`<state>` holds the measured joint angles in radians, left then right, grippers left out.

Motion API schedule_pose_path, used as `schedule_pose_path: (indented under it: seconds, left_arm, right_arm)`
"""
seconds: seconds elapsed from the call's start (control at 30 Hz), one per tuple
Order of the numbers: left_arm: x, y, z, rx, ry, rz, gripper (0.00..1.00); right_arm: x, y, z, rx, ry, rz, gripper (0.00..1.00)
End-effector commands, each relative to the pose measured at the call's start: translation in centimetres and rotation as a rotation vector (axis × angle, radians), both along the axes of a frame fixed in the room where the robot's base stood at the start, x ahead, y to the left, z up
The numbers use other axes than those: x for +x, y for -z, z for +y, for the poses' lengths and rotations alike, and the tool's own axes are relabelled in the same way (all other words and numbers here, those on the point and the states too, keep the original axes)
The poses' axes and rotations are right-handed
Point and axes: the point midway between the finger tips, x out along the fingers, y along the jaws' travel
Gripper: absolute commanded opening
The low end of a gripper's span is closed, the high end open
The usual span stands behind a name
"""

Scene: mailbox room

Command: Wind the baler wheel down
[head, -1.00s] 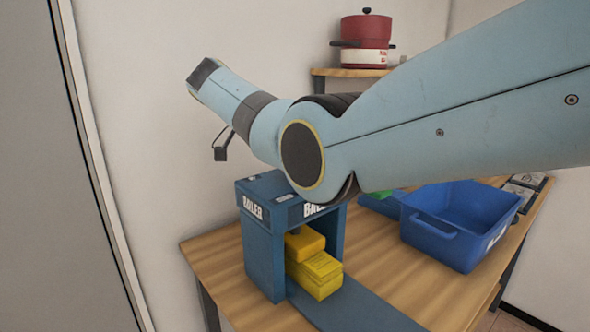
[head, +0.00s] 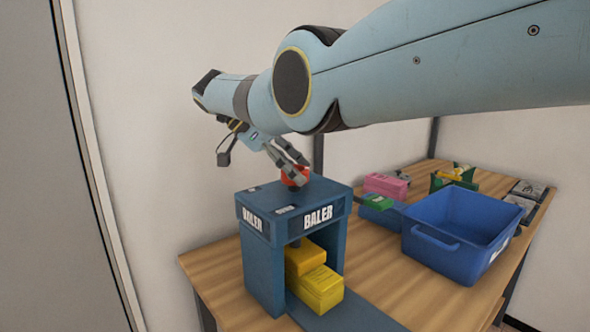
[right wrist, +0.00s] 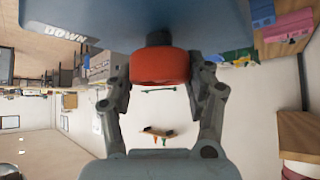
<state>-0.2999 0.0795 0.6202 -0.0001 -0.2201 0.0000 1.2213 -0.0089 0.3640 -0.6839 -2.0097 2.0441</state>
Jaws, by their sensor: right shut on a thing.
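The blue baler (head: 264,258) stands on the wooden table, with its name on the top beam. Its red wheel (head: 294,177) sits on top; it also shows in the right wrist view (right wrist: 160,66). A yellow press block (head: 305,257) is inside the frame, over a yellow stack (head: 322,288). I cannot tell whether the two touch. My right gripper (head: 291,172) is shut on the red wheel, with a finger on each side in the right wrist view (right wrist: 160,90). The word DOWN shows on the baler's top in that view. My left gripper is not in view.
A blue crate (head: 433,240) stands on the table (head: 385,277) to the right of the baler. Pink (head: 386,186) and green (head: 456,178) items lie behind it. The wall is close behind my right arm.

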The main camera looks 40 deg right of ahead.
Motion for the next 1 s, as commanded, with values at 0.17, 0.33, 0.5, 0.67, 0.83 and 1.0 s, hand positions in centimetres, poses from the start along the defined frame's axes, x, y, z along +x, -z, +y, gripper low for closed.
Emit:
schedule_pose_path:
  seconds: [0.17,0.33,0.5,0.67,0.83,1.0]
  left_arm:
    - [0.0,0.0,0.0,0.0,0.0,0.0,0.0]
    - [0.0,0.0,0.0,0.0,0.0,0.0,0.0]
    - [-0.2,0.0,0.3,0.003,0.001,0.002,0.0]
    - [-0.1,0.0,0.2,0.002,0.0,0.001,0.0]
    - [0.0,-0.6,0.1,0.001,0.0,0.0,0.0]
    - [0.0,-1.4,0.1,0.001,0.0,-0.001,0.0]
  right_arm:
    - [-0.1,0.2,0.1,0.002,-0.001,0.004,0.74]
    - [0.0,0.1,0.0,0.0,-0.001,0.002,0.78]
    - [0.0,0.0,0.0,0.0,-0.001,0.002,0.78]
    - [0.0,0.0,0.0,0.0,-0.003,0.002,0.78]
    - [0.1,0.0,0.0,0.002,-0.038,0.001,0.78]
    - [0.1,0.0,0.1,0.001,-0.122,-0.002,0.78]
